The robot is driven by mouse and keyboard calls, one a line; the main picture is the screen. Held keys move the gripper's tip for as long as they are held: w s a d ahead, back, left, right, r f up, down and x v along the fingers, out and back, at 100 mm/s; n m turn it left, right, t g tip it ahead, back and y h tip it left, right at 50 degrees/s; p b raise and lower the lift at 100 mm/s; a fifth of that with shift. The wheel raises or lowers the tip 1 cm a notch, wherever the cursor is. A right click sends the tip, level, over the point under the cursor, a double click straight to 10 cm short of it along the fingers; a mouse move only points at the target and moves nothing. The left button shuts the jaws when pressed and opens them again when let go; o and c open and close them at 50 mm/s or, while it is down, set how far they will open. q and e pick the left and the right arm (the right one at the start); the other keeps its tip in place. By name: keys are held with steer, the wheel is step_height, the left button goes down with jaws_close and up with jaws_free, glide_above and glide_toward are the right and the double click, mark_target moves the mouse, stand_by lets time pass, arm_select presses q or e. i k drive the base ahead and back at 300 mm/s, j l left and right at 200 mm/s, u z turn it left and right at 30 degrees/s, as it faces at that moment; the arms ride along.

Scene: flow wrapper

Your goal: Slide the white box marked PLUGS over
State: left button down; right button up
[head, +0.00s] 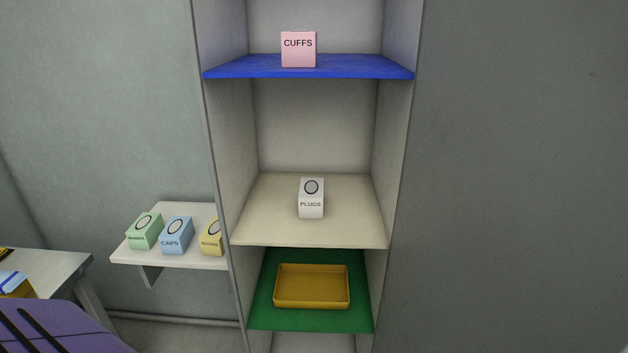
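The white box marked PLUGS (311,206) stands upright on the beige middle shelf (270,220) of a tall open cabinet, near the middle of the shelf's width. It has a grey disc with a dark ring on its top face, and the word PLUGS faces me. Nothing touches its sides. Neither of my grippers shows in the head view.
A pink CUFFS box (298,50) stands on the blue shelf (350,68) above. A yellow tray (312,302) sits on the green shelf (258,310) below. Cabinet walls bound the shelf left and right. A side shelf (135,256) holds green, blue CAPS (176,240) and yellow boxes.

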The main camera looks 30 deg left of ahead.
mark_target(310, 198)
steer(key=k+j+z, duration=0.3)
steer(key=k+j, duration=0.15)
steer(key=k+j+z, duration=0.3)
steer(key=k, duration=0.3)
